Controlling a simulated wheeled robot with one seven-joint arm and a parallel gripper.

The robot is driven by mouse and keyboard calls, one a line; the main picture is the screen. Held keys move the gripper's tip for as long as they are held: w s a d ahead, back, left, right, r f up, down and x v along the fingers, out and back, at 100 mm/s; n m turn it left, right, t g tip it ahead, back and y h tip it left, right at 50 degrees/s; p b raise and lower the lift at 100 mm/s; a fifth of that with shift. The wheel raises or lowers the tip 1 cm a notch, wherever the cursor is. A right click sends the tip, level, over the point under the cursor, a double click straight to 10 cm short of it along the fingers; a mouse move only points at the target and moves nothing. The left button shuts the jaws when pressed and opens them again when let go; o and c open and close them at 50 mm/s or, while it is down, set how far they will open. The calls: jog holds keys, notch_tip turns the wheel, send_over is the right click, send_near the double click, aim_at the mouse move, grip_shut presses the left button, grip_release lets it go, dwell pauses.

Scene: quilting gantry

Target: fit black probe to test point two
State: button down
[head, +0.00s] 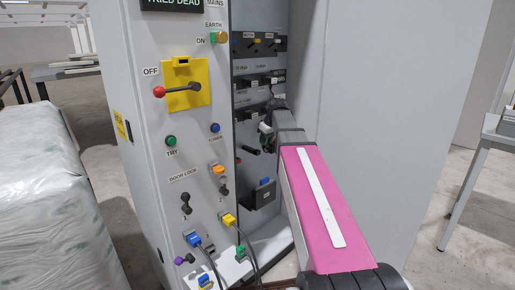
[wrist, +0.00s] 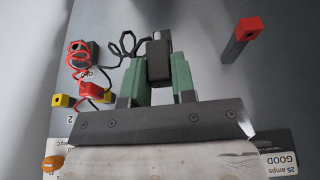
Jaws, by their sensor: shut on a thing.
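In the wrist view my gripper (wrist: 157,75) has two green fingers shut on a black probe (wrist: 157,58). The probe's pale tip points up the picture, away from the palm. A thin black lead loops to the left of it. Left of the fingers are two small yellow blocks with dark holes (wrist: 64,101), with a label reading "2" just below. I cannot tell for sure which is test point two. In the head view my pink arm reaches into the open grey cabinet (head: 345,70), where the gripper and probe are small and partly hidden.
A red-topped grey post (wrist: 240,40) stands right of my gripper in the wrist view. A coiled red lead (wrist: 79,57) and a red piece (wrist: 95,90) lie left. The cabinet's front panel (head: 185,130) carries switches and plugged leads. A wrapped pallet (head: 50,190) stands at left.

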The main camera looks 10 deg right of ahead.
jog(key=shift+s+d, duration=0.75)
jog(key=shift+s, duration=0.35)
